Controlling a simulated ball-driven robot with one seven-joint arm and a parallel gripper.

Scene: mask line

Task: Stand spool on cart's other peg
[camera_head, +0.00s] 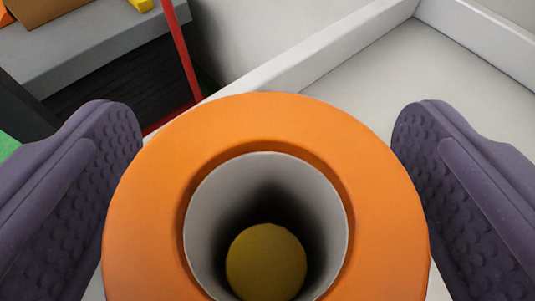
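The orange spool (150,215) fills the lower middle of the head camera view, seen end-on from above. Its pale grey core (205,215) is hollow and dark inside. A dull yellow round end (266,262), which looks like a peg top, shows down in the bore. My gripper (267,125) has one purple finger on each side of the spool. The ribbed pads face the flange, with narrow pale gaps beside it lower down, so the gripper looks open around the spool. The spool's base and the other peg are hidden or out of view.
A pale tray-like surface (440,75) with a raised white rim (310,60) lies behind the spool. A thin red bar (181,50) stands at upper left. Beyond it are a grey ledge (95,45), a brown box (40,10) and a yellow piece.

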